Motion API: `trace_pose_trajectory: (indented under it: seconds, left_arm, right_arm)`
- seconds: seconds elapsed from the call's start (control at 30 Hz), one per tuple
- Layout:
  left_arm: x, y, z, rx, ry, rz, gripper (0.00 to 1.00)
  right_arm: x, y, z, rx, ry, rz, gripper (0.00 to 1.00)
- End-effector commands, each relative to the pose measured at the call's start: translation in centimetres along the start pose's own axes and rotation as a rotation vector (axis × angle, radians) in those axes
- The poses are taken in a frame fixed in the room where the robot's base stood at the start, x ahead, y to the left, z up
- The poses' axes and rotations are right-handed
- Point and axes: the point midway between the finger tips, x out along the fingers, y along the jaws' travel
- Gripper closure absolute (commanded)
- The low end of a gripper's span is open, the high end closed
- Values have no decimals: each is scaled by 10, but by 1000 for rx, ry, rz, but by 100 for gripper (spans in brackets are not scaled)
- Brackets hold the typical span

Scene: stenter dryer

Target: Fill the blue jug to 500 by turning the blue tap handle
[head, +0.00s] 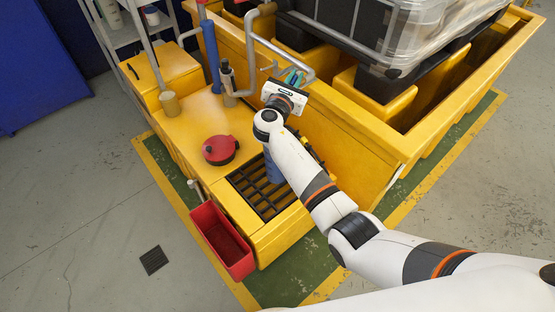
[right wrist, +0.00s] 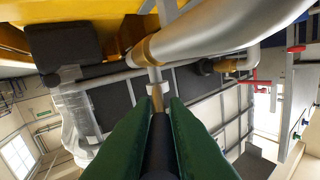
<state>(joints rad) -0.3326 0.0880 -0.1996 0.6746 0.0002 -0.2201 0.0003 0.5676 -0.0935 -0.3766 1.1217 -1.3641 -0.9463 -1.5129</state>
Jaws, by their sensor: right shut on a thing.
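My right gripper (head: 293,78) is at the bent grey pipe above the yellow basin's wall. Its green fingers (right wrist: 158,108) are shut on a narrow part at the tap, which I take to be the tap handle. The fingers hide most of the handle, and its blue colour is not clear. The blue jug (head: 271,167) stands on the black grate (head: 250,190), mostly hidden behind my right forearm. Its scale and water level cannot be seen. My left gripper is not in view.
A red round-lidded container (head: 220,149) sits on the yellow deck left of the grate. A red bin (head: 222,240) hangs at the front edge. Grey pipes (right wrist: 215,35) pass close to my right gripper. A wrapped tank (head: 400,30) stands behind.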

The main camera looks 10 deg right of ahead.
Motion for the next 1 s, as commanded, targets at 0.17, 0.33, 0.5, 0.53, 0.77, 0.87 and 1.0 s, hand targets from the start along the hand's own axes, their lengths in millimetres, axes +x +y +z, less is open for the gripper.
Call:
trace_pose_trajectory:
  seconds: [0.17, 0.33, 0.5, 0.53, 0.77, 0.87, 1.0]
  left_arm:
    - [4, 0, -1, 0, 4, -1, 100]
    - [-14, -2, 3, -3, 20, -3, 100]
    - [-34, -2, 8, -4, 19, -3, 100]
    - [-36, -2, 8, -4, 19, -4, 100]
    - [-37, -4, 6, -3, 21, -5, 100]
    - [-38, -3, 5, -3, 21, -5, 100]
    - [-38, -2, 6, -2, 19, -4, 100]
  right_arm:
    - [5, 8, -1, 0, 11, 16, 100]
    - [6, 11, -8, -5, -4, -54, 100]
    - [6, 16, -7, -6, -31, -178, 100]
    - [6, 16, -7, -5, -35, -197, 100]
    - [5, 16, -3, -1, -46, -236, 100]
    - [5, 16, -3, -1, -46, -236, 100]
    - [5, 16, -3, -1, -47, -236, 100]
